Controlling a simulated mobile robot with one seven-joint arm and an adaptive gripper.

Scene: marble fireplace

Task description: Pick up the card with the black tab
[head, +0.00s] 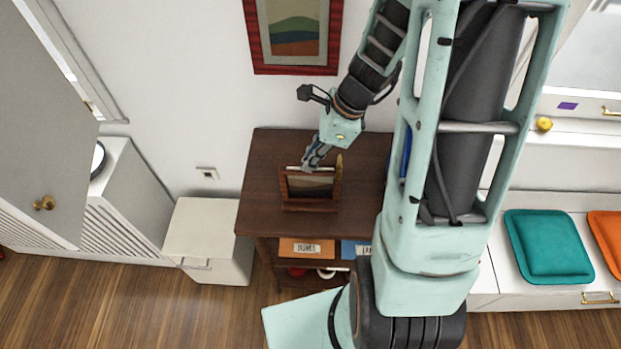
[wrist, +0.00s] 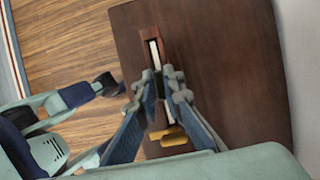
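A brown wooden holder (head: 311,200) stands on the dark wooden table, with a pale edge along its top and a dark picture-like front. In the wrist view it is a narrow slotted box (wrist: 153,36) with thin white card edges (wrist: 155,55) standing in it. My gripper (head: 308,165) is down at the top of the holder. In the wrist view its two fingertips (wrist: 162,80) straddle the slot, with a narrow dark gap between them. They hide the middle of the slot.
A yellow piece (wrist: 172,135) lies by the holder's near end in the wrist view. The tabletop (head: 268,160) is otherwise clear to the left. A red-framed picture (head: 292,70) hangs behind. A white cabinet (head: 205,225) stands left, and labelled boxes (head: 307,249) sit below.

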